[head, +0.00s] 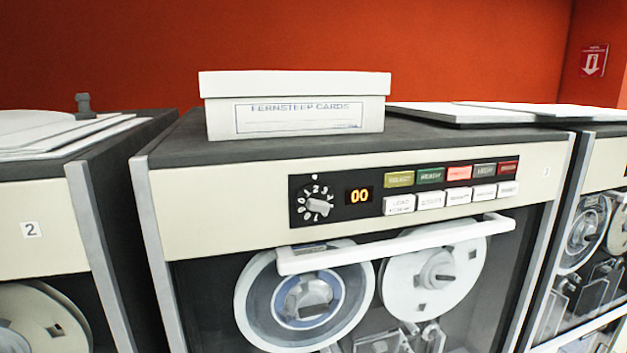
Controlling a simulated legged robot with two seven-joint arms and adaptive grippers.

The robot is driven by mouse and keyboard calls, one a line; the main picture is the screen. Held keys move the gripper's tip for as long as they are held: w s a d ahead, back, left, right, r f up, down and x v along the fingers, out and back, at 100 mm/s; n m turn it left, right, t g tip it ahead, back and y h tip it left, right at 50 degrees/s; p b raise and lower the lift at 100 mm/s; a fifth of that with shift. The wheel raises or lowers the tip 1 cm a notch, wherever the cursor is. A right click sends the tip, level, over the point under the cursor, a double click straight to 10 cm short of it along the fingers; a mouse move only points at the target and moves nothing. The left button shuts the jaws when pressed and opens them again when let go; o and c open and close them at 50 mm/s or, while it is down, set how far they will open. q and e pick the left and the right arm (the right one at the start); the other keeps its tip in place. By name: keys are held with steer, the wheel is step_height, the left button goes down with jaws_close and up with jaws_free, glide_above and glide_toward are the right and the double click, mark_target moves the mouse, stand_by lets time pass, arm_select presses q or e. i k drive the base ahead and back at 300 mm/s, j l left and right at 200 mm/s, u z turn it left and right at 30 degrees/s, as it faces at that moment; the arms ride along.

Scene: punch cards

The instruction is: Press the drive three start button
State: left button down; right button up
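The middle tape drive (220,205) fills the centre. The drive at its left carries a "2" label (31,229); the middle drive's small label (546,171) is too small to read surely. Its control panel (340,207) has a dial (318,206) and an orange "00" display (359,196). At the panel's right is an upper row of coloured lamps (430,176) above a lower row of white buttons (459,197). The leftmost white button (398,204) seems to read "LOAD"; the others' words, including any "START", are too blurred to read surely. Neither gripper is in view.
A white bar handle (395,245) sticks out below the buttons, across the glass front with two reels (306,299). A white card box (295,103) stands on top of the drive. Another drive (590,240) stands at right. A red wall (300,35) is behind.

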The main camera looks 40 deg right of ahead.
mark_target(433, 199)
steer(key=z, duration=1.95)
